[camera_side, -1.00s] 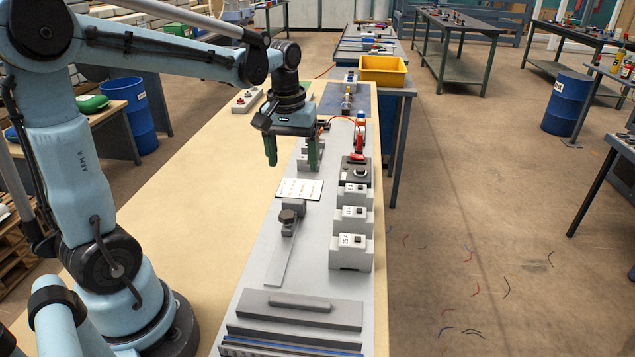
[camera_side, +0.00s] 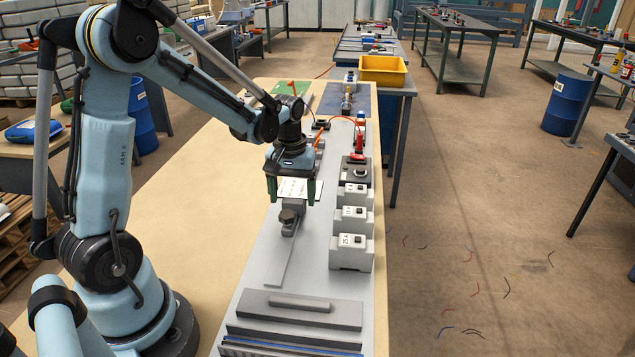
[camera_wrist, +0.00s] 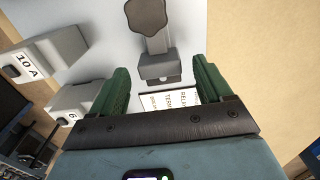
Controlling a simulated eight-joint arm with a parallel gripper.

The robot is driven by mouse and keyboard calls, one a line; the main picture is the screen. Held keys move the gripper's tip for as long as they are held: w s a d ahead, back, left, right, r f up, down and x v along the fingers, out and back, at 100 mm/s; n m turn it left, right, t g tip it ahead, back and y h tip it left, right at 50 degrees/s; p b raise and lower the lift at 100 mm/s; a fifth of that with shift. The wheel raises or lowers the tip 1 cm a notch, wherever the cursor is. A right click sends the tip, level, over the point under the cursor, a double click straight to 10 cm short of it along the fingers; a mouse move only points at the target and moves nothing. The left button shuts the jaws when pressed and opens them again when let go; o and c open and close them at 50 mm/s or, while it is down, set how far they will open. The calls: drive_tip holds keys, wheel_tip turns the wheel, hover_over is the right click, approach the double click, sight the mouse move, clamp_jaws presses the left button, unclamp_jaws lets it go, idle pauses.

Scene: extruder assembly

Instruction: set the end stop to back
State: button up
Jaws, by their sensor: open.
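The grey end stop (camera_side: 293,215), a block with a dark knob, sits on a flat light-grey strip (camera_side: 277,262) on the grey base plate. In the wrist view the end stop (camera_wrist: 159,67) shows at the top middle, with its dark knob (camera_wrist: 146,15) at the top edge. My gripper (camera_side: 291,197) is open and empty, with its green fingers pointing down above the end stop's far end. In the wrist view the gripper (camera_wrist: 160,82) has its fingers to either side of the end stop's near block. I cannot tell how high the fingertips are above it.
A white printed card (camera_side: 298,188) lies behind the end stop, partly hidden by my gripper. Labelled grey terminal blocks (camera_side: 352,250) stand in a row to the right. A long grey block (camera_side: 300,309) lies at the front. The beige table (camera_side: 180,240) on the left is clear.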

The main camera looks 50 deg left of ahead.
drive_tip(key=shift+f, duration=1.2)
